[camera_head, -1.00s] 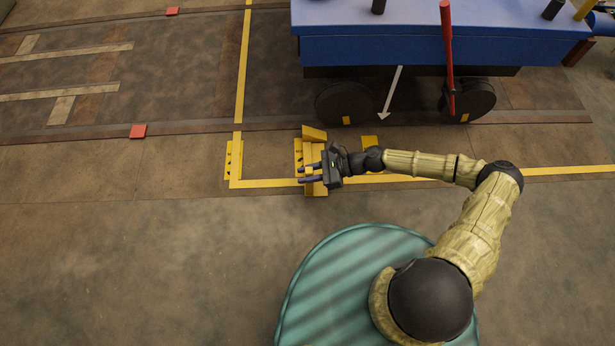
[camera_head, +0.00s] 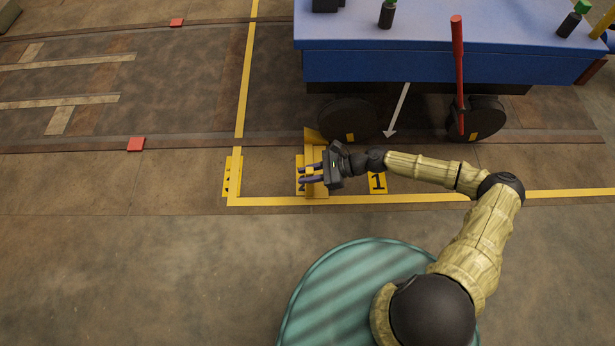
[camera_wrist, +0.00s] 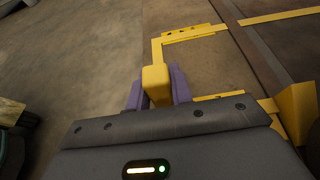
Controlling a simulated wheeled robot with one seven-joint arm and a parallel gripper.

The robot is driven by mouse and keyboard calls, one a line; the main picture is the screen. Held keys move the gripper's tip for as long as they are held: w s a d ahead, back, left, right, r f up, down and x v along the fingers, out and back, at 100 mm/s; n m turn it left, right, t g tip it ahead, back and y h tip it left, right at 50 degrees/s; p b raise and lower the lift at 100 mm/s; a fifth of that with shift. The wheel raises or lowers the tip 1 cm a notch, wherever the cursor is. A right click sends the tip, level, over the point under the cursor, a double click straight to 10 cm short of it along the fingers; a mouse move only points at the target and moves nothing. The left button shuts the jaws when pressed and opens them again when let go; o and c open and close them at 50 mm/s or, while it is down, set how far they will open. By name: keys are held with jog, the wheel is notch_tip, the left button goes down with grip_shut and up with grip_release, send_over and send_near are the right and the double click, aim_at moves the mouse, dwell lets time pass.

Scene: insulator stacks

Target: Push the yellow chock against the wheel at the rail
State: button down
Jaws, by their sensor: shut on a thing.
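The yellow chock (camera_head: 315,137) has its wedge end at the near rail, just left of and overlapping the lower left edge of the dark left wheel (camera_head: 345,118) in the head view. I cannot tell whether they touch. My gripper (camera_head: 313,174) is shut on the chock's handle, on the near side of the rail. In the wrist view the yellow handle (camera_wrist: 155,80) stands between the purple fingers (camera_wrist: 158,92), and part of the chock's yellow body (camera_wrist: 297,112) shows at right. The wheel is not clearly visible there.
The blue cart (camera_head: 450,62) stands on the rails, with a second wheel (camera_head: 485,118) and a red lever (camera_head: 458,70). Yellow floor plates lie nearby, one marked 1 (camera_head: 377,183). A red block (camera_head: 136,144) sits on the rail at left. The near floor at left is clear.

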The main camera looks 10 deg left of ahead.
jog(key=shift+w+d, duration=0.2)
jog(key=shift+d, duration=0.8)
jog(key=shift+w+d, duration=0.1)
jog(key=shift+d, duration=0.25)
jog(key=shift+w+d+p, duration=0.25)
jog(key=shift+p, duration=0.05)
jog(key=shift+w+d, duration=0.1)
jog(key=shift+d, duration=0.05)
jog(key=c, duration=1.2)
grip_release()
jog(key=shift+o, duration=0.2)
jog(key=p+v, duration=0.8)
jog(key=v, duration=0.8)
jog(key=shift+d, duration=0.45)
jog(key=shift+r, duration=0.2)
